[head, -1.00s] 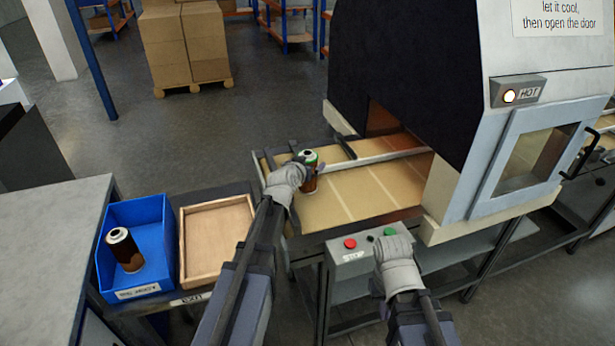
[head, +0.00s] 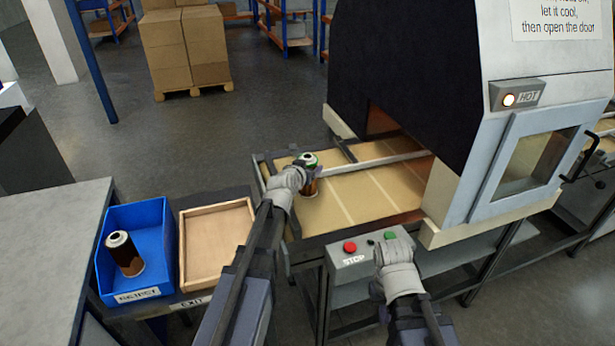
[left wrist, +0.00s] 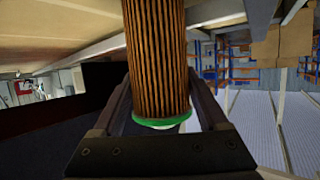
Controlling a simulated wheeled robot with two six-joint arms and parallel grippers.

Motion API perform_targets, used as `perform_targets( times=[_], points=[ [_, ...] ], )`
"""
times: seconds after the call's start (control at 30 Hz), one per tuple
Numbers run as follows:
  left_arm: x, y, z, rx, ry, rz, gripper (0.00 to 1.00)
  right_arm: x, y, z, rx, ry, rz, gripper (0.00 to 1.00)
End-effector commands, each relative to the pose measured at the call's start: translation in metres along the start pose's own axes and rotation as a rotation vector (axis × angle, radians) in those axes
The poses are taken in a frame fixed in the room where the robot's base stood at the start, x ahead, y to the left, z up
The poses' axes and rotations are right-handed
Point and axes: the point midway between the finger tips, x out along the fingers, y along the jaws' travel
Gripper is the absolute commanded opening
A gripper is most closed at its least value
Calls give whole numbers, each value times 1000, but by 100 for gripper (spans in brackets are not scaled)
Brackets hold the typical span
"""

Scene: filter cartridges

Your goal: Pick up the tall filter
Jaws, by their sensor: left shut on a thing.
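A filter (head: 311,186) with brown pleats, a white top and a green ring stands upright at the left end of the conveyor belt (head: 345,200). My left gripper (head: 303,176) is shut around its side. In the left wrist view the pleated filter (left wrist: 156,60) fills the space between the two fingers, with its green-rimmed end near the palm. I cannot tell whether its base touches the belt. My right gripper (head: 392,242) is over the button panel near the green button; its fingers are not clear enough to show open or shut.
A blue reject bin (head: 158,225) at left holds another brown filter (head: 128,258). An empty wooden tray (head: 217,285) sits beside it. The oven (head: 420,60) stands at right with its HOT lamp (head: 508,99) lit. The panel (head: 352,262) has a red STOP button (head: 350,247).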

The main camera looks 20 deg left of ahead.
Motion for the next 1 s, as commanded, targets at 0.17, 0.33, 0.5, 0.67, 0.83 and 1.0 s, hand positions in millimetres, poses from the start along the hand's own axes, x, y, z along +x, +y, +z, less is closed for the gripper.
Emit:
perform_targets(
  times=[0.17, 0.33, 0.5, 0.67, 0.83, 1.0],
  points=[
    [0, 0, 0, 0, 0, 0, 15, 0, 0, 0, 0, 0, 0, 0],
    [-2, 0, -5, 0, 0, 0, 15, -5, 0, 0, 0, 0, 0, 0],
    [-7, 0, -18, 0, 0, 0, 15, -19, 2, 1, 0, 0, 0, 0],
    [-16, 0, -38, 0, 0, 0, 15, -41, 4, 2, 0, 0, 0, 0],
    [-26, 0, -64, 0, 0, 0, 15, -68, 7, 4, 0, 0, 0, 0],
    [-35, 0, -85, 0, 0, 0, 15, -92, 9, 5, 0, 0, 0, 0]
  ],
)
